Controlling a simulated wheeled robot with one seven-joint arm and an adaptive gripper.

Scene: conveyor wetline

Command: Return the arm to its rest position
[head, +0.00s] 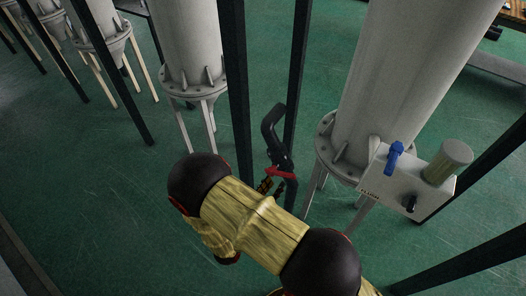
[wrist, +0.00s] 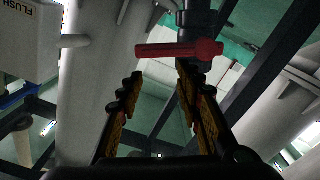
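My gripper (wrist: 159,76) is open in the wrist view, with a clear gap between its two dark and orange fingers. A red valve handle (wrist: 180,50) lies just beyond the fingertips and appears apart from them. In the head view, my gripper (head: 271,186) is small and partly hidden behind my own yellow arm. The red handle (head: 281,173) is beside it, on a black bent pipe (head: 272,125). My arm reaches forward, bent, across the lower middle of the head view.
Dark upright posts (head: 236,90) stand close to my arm. A large grey column (head: 385,75) carries a white FLUSH box (head: 385,185) with a blue handle (head: 394,157) and a black lever (head: 411,203). More grey columns stand left. Green floor (head: 90,180) is open at lower left.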

